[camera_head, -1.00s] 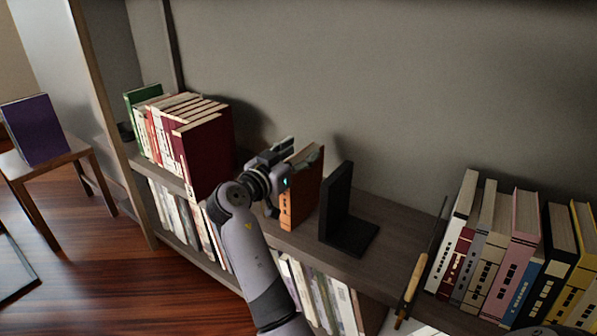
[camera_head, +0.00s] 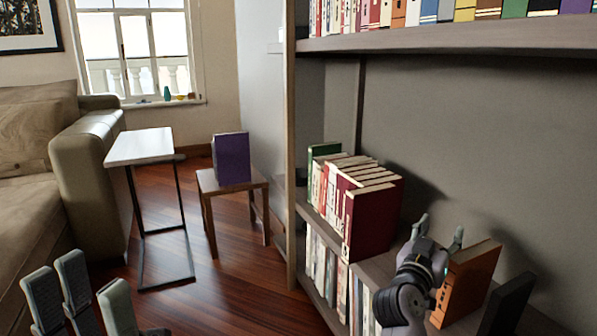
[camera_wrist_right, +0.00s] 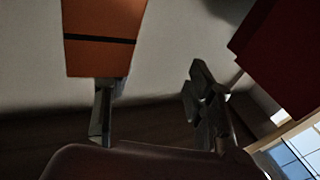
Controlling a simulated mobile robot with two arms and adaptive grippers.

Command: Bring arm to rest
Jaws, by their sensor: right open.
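My right gripper (camera_head: 440,230) is in the head view at the shelf, open and empty, its two fingers apart. It is beside the upright orange book (camera_head: 468,280), just left of it. In the right wrist view the same orange book (camera_wrist_right: 103,40) shows beyond the left finger; nothing is between the fingers. My left gripper (camera_head: 90,295) is at the bottom left of the head view, with its fingers spread and nothing seen between them. Its palm and arm are out of frame.
A row of books ending in a dark red one (camera_head: 372,222) stands left of my right gripper. A black bookend (camera_head: 507,305) is to the right. Open floor lies between.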

